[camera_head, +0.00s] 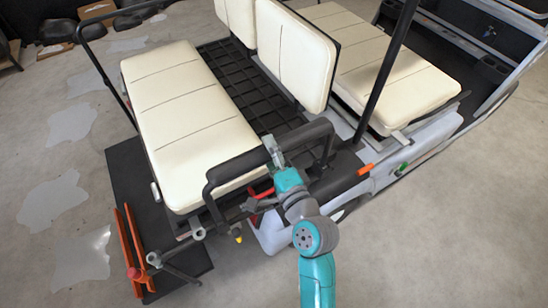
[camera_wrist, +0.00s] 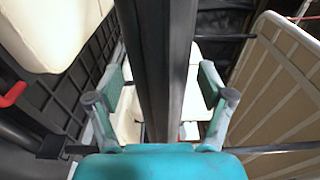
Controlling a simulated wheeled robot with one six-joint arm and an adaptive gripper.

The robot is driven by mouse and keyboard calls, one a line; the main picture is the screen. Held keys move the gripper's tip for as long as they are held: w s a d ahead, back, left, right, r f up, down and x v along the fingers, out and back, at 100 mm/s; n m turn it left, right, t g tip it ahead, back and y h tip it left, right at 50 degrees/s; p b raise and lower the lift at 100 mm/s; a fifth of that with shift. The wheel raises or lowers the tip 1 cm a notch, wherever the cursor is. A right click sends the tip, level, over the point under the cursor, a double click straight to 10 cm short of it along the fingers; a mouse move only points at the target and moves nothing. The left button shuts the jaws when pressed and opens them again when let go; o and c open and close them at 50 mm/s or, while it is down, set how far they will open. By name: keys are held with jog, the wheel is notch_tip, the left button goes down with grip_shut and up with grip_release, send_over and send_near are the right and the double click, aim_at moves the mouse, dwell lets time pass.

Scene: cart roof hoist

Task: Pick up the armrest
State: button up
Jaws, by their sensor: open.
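The armrest (camera_head: 237,167) is a dark, bent bar beside the cream seats of the cart. My gripper (camera_head: 273,152) is at its upper bar, around the middle of its length. In the wrist view the armrest (camera_wrist: 158,60) runs from top to bottom between the two fingers of my gripper (camera_wrist: 160,97). The fingers are apart, with a visible gap on each side of the bar. The teal gripper body hides the bar's lower part in that view. The head view does not show the far finger clearly.
Cream seat cushions (camera_head: 190,98) and backrests (camera_head: 290,55) lie beyond the armrest. A black roof post (camera_head: 388,70) rises to the right. An orange frame (camera_head: 128,250) stands on a black mat (camera_head: 125,170) at lower left. Concrete floor (camera_head: 440,250) is clear at lower right.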

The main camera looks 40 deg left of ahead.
jog(key=shift+w+a, duration=0.35)
jog(key=shift+a, duration=0.3)
jog(key=shift+r, duration=0.1)
grip_shut()
